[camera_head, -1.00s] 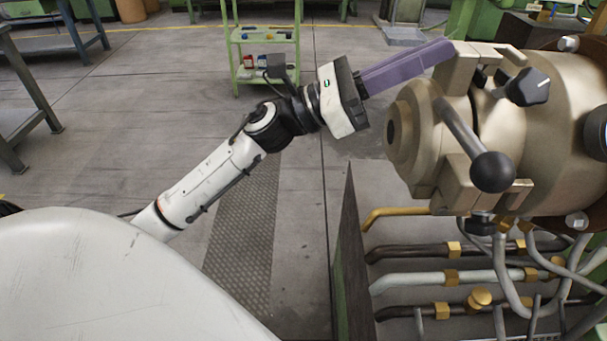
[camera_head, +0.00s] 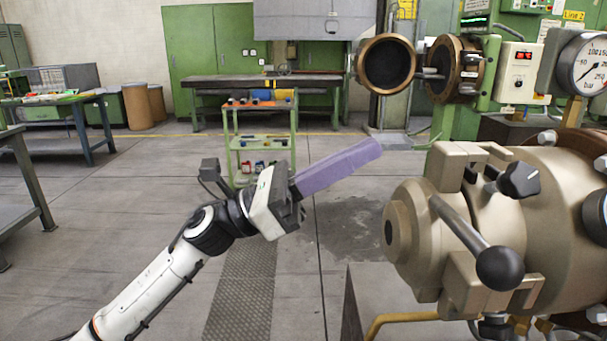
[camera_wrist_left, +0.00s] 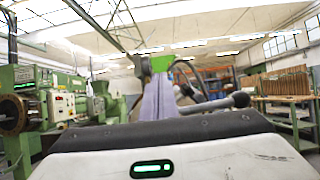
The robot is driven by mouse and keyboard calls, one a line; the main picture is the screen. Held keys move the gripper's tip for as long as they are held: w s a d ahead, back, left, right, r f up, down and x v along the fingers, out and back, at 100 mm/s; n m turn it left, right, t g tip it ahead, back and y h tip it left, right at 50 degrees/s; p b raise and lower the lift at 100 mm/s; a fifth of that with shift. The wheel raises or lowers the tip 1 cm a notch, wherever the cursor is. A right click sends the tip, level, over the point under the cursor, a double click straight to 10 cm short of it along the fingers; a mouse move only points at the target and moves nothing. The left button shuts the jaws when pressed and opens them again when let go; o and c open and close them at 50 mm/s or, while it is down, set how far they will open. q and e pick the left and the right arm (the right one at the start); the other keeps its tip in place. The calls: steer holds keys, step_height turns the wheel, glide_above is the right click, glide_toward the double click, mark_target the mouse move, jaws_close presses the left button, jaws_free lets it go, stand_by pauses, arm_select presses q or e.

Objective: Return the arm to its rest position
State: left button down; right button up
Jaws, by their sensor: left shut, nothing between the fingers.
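My left arm comes in from the lower left in the head view. Its gripper (camera_head: 378,147) has long purple fingers that point up and to the right, shut together with nothing held. The fingertips are in the air to the left of the beige extruder head (camera_head: 405,225) and apart from it. The shut purple fingers (camera_wrist_left: 158,98) also stand upright in the middle of the left wrist view. My right gripper is not in view.
The extruder head's black ball handle (camera_head: 500,268) sticks out toward me on the right. A green trolley (camera_head: 262,143) stands behind my gripper. A workbench (camera_head: 262,83) stands at the back, and blue-legged tables are at left. The floor at left centre is clear.

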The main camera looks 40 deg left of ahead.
arm_select(q)
steer(key=s+a, duration=0.1)
steer(key=a, duration=0.1)
steer(key=s+a+b, duration=0.1)
steer(key=s+a, duration=0.1)
steer(key=shift+s+a, duration=0.3)
steer(key=shift+f, duration=0.1)
steer(key=w+a+f+n+t+y, duration=0.25)
steer(key=f+n+y, duration=0.25)
steer(key=f+n, duration=0.4)
steer(key=w+a+f+n+t+y, duration=0.1)
steer(key=w+f+n+t+y, duration=0.25)
steer(key=f+n+y, duration=0.6)
step_height(320, 180, down, 16)
steer(key=s+d+n+g+y, duration=0.2)
steer(key=n+g, duration=0.1)
steer(key=n, duration=1.2)
steer(key=s+d+f+n+g, duration=0.4)
steer(key=s+d+f+n, duration=0.1)
steer(key=s+f, duration=0.4)
steer(key=s+d+f+n+g, duration=0.5)
steer(key=s+d+f, duration=0.3)
steer(key=f, duration=0.6)
steer(key=shift+s+n, duration=0.35)
steer(key=shift+s, duration=0.05)
